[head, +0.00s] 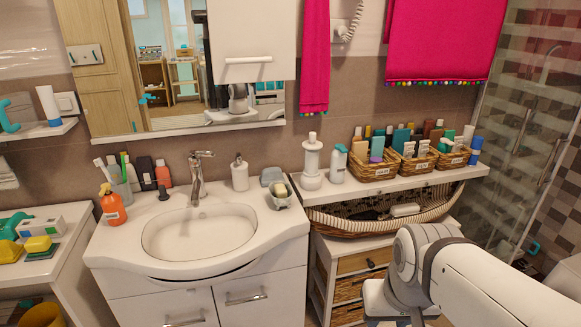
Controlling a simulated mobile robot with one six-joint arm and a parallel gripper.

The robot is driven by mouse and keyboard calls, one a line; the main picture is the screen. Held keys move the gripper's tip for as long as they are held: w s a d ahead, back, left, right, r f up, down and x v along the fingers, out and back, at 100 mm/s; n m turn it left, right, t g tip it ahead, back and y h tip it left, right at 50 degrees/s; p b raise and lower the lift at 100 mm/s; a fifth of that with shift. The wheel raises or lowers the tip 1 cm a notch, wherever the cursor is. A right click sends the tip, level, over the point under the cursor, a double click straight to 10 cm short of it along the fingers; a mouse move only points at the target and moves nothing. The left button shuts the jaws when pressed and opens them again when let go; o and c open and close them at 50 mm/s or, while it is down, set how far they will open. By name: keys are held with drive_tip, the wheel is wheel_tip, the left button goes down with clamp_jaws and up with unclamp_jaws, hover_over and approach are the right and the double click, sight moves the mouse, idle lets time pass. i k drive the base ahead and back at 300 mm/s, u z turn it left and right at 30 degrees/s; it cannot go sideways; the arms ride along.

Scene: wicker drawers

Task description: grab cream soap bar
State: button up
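My white arm reaches in from the lower right, in front of the wooden drawer unit. It is well to the right of the soap and apart from it. My gripper's fingers do not show.
The sink basin (199,234) and tap (198,176) lie left of the dish. A grey item (271,176) and a white soap dispenser (240,173) stand behind it. A shelf to the right holds a white pump bottle (312,161) and wicker baskets (376,173).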

sight(281, 191)
drive_tip(key=i, duration=0.8)
drive_tip(key=z, duration=1.1)
drive_tip(key=i, duration=0.6)
drive_tip(key=u, duration=2.85)
drive_tip(key=k, duration=0.75)
drive_tip(key=z, duration=0.5)
drive_tip(key=i, duration=0.15)
drive_tip(key=u, duration=0.4)
